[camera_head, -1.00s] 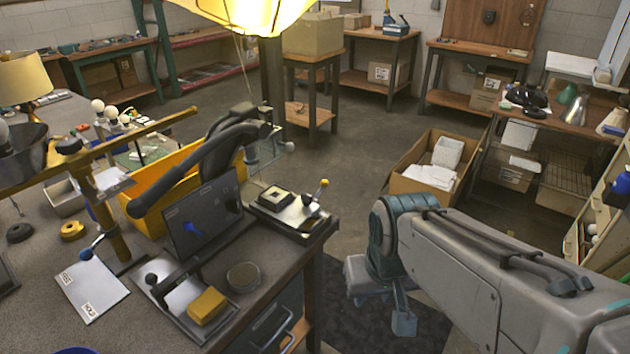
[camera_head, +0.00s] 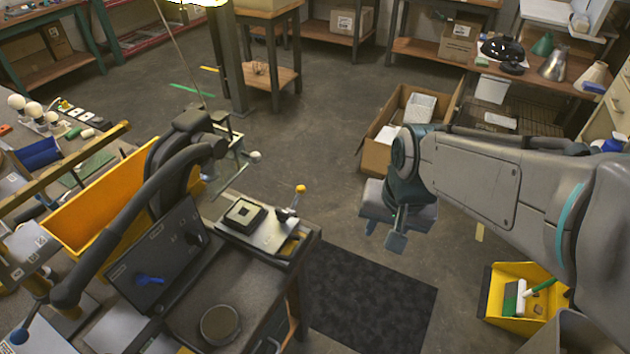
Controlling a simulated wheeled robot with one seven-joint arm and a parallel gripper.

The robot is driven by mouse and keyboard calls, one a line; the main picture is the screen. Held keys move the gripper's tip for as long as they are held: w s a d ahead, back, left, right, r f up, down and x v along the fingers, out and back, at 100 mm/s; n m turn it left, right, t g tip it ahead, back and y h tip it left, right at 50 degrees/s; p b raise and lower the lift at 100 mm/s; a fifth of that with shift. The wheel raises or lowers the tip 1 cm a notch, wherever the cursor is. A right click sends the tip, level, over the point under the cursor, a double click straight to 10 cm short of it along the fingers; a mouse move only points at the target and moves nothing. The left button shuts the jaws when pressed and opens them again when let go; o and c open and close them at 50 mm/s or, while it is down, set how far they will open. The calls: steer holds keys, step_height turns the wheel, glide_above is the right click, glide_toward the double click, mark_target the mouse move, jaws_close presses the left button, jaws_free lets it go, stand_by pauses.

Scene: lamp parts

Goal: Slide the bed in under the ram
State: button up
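A metal plate (camera_head: 262,230) with a black square block (camera_head: 243,214) on it lies at the bench's right corner. It looks like the bed, but I cannot be sure. A short lever with a yellow-orange knob (camera_head: 300,189) stands at its right end. A dark press-like machine (camera_head: 185,150) with a long curved handle stands behind and to the left; I cannot make out its ram.
A yellow bin (camera_head: 95,215) is behind the handle.

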steer(key=w+a+r+m+g+p, duration=0.1)
steer(key=w+a+p, duration=0.15)
steer(key=a, duration=0.35)
steer(key=w+a+r+m+p, duration=0.1)
steer(key=a+r+m+p, duration=0.15)
steer(key=a, duration=0.45)
glide_toward(300, 243)
steer(key=shift+n+y, duration=0.25)
steer(key=shift+y, duration=0.15)
steer(key=f, duration=0.8)
steer(key=shift+w+a, duration=0.25)
steer(key=shift+w, duration=0.05)
steer(key=shift+r, duration=0.1)
jaws_close()
